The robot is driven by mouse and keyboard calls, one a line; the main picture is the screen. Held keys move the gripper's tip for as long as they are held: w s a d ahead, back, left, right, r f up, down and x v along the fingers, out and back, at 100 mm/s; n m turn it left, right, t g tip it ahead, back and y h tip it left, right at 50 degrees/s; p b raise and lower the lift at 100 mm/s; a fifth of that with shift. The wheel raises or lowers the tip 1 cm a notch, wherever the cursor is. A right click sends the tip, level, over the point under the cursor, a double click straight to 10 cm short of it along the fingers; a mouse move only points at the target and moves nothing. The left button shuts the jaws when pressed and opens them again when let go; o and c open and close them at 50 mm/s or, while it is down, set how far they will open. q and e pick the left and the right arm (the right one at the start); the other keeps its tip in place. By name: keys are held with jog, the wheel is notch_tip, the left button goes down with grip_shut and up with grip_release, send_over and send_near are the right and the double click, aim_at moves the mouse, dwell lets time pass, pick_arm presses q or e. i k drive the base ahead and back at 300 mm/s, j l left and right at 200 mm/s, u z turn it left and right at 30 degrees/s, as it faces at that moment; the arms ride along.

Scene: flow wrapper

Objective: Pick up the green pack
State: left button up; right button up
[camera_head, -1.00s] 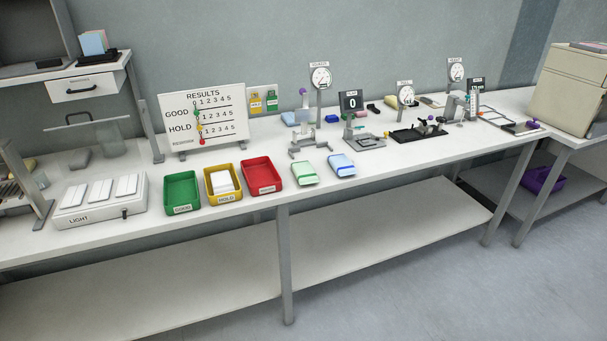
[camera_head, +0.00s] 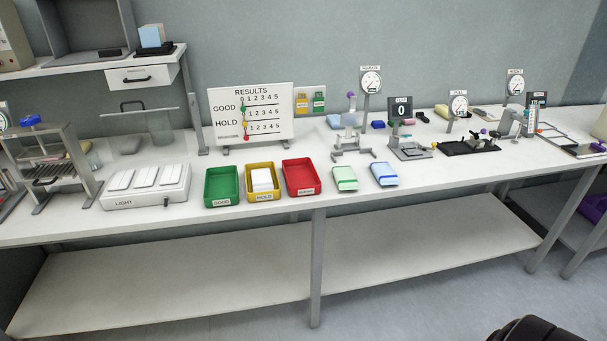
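The green pack (camera_head: 344,178) is a small pale green and white packet. It lies flat near the front edge of the white workbench (camera_head: 430,178), to the right of the red tray (camera_head: 302,177). A similar blue and white pack (camera_head: 384,174) lies just right of it, with a small gap between them. Neither of my grippers shows in the head view. A dark rounded shape, too cut off to identify, shows at the bottom right corner.
Behind the packs are a metal stand with a dial (camera_head: 370,82) and a scale (camera_head: 409,150). A light box (camera_head: 146,186) stands further left.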

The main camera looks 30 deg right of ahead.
aim_at(345, 180)
jog(key=l+u, duration=0.25)
jog(key=l, duration=0.25)
jog(key=k+l+u, duration=0.2)
jog(key=l, duration=0.3)
jog(key=l+u, duration=0.25)
jog(key=l, duration=0.3)
jog(key=k+l+u, duration=0.25)
jog(key=l, duration=0.2)
jog(key=i, duration=0.1)
